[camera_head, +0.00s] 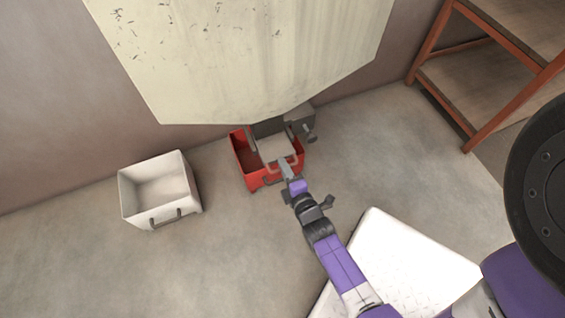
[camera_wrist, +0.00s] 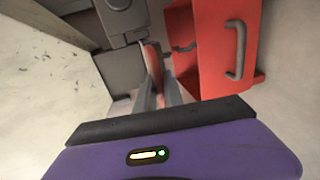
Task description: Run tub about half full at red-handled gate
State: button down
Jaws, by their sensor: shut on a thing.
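The red tub (camera_head: 265,178) stands on the floor under the spout of the pale hopper (camera_head: 245,55). It also shows in the wrist view (camera_wrist: 210,45), with its grey handle facing out. A light grey gate plate (camera_head: 274,149) sticks out over the tub, with a red bar handle (camera_head: 297,160) at its front. My gripper (camera_head: 287,172) is at this handle and shut on it; in the wrist view the fingers (camera_wrist: 160,92) close around a reddish bar (camera_wrist: 152,57). The visible left part of the tub's inside looks bare red; the rest is hidden by the plate.
An empty-looking white tub (camera_head: 160,188) stands on the floor to the left, apart from the red one. A dark grey fitting with a knob (camera_head: 309,132) sits right of the spout. An orange-framed shelf (camera_head: 465,135) stands at the right. Floor between the tubs is clear.

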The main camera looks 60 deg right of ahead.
jog(key=c, duration=1.5)
grip_release()
jog(key=shift+a, duration=0.1)
jog(key=p+v, duration=0.2)
jog(key=v, duration=0.5)
jog(key=shift+s+a, duration=0.2)
jog(key=shift+s, duration=0.1)
